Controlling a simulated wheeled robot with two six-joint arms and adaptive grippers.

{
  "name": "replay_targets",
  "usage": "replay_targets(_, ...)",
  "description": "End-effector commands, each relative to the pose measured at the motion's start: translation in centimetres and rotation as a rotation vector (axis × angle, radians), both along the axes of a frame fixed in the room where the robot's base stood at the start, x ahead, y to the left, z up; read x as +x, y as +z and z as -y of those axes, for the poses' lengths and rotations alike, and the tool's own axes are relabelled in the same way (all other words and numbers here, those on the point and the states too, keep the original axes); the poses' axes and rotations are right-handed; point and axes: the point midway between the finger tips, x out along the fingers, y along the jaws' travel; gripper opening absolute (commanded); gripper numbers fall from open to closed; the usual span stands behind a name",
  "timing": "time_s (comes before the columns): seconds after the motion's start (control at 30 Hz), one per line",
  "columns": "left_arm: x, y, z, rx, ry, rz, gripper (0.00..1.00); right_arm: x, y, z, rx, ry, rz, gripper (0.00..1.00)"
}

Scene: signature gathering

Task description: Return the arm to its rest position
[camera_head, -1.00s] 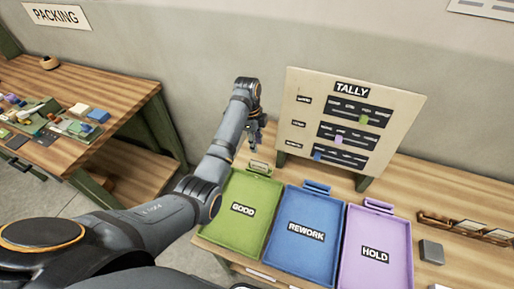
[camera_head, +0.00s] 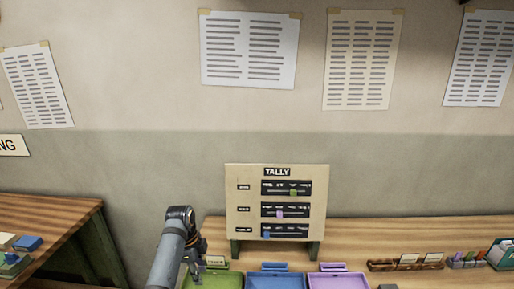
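My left arm comes up from the bottom edge, left of the middle. My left gripper (camera_head: 198,262) hangs at its end, beside the back edge of the green tray and left of the tally board. It is small and partly hidden by my arm, so I cannot tell whether its fingers are open or shut. My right gripper is not in view.
The tally board (camera_head: 235,200) stands on the wooden table (camera_head: 370,232). Green (camera_head: 212,281), blue (camera_head: 276,283) and purple (camera_head: 338,282) trays lie before it, cut off below. A wooden rack (camera_head: 405,262) is at right. The packing table (camera_head: 60,210) is at left.

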Motion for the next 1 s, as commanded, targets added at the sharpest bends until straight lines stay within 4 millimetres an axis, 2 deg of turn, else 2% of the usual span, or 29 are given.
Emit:
replay_targets(0.2, -2.2, -2.5, -1.1, 0.02, 0.161, 0.011, 0.32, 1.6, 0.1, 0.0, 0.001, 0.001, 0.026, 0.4)
replay_targets(0.37, -4.5, -4.3, -2.0, 0.035, 0.316, 0.027, 0.32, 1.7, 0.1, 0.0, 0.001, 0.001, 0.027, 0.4)
replay_targets(0.47, -6.6, -5.6, -2.7, 0.044, 0.441, 0.042, 0.32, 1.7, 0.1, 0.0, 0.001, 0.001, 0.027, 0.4)
replay_targets(0.7, -13.3, -7.6, -4.5, 0.053, 0.808, 0.101, 0.32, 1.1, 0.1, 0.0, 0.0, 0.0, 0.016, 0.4)
replay_targets(0.83, -17.2, -7.6, -5.3, 0.042, 1.007, 0.139, 0.32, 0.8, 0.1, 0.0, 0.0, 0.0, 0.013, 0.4)
replay_targets(1.0, -21.4, -6.5, -5.7, 0.009, 1.214, 0.18, 0.32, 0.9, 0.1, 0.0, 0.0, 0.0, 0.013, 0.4)
